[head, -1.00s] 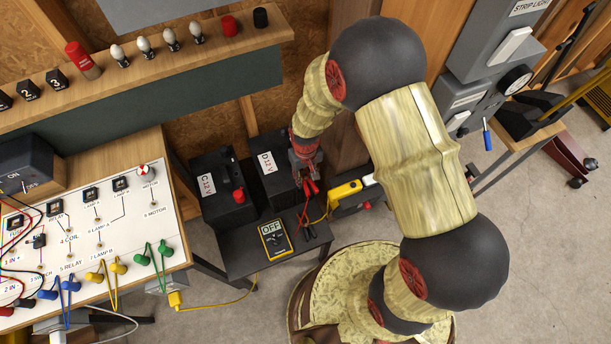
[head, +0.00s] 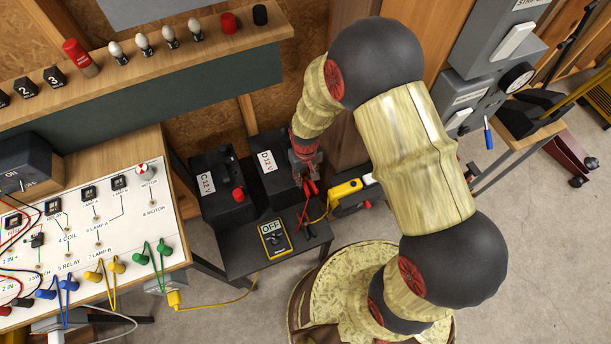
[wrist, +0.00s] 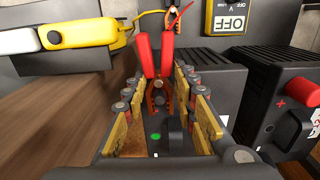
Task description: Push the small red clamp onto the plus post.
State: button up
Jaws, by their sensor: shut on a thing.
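The small red clamp has two red handles and copper-coloured jaws; its handles (wrist: 154,54) show at the middle of the wrist view. My gripper (wrist: 160,88) is shut on the clamp, with a finger on each side. In the head view my gripper (head: 305,172) is at the right end of the black battery D (head: 262,150), with the red handles (head: 309,189) pointing toward the front. A dark top with a green dot (wrist: 156,136) shows between my fingers. I cannot make out the plus post under the gripper, or whether the clamp touches it.
Battery C (head: 219,205) with a red knob (head: 238,194) stands left of battery D. A yellow meter (head: 275,239) lies in front on the dark stand. A yellow tool (head: 346,189) is close on the right. The panel bench (head: 110,255) stands left.

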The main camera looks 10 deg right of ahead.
aim_at(306, 179)
jog(key=shift+f, duration=0.3)
jog(key=o, duration=1.2)
jog(key=shift+o, duration=0.2)
jog(key=shift+r, duration=0.1)
notch_tip(306, 179, up, 12)
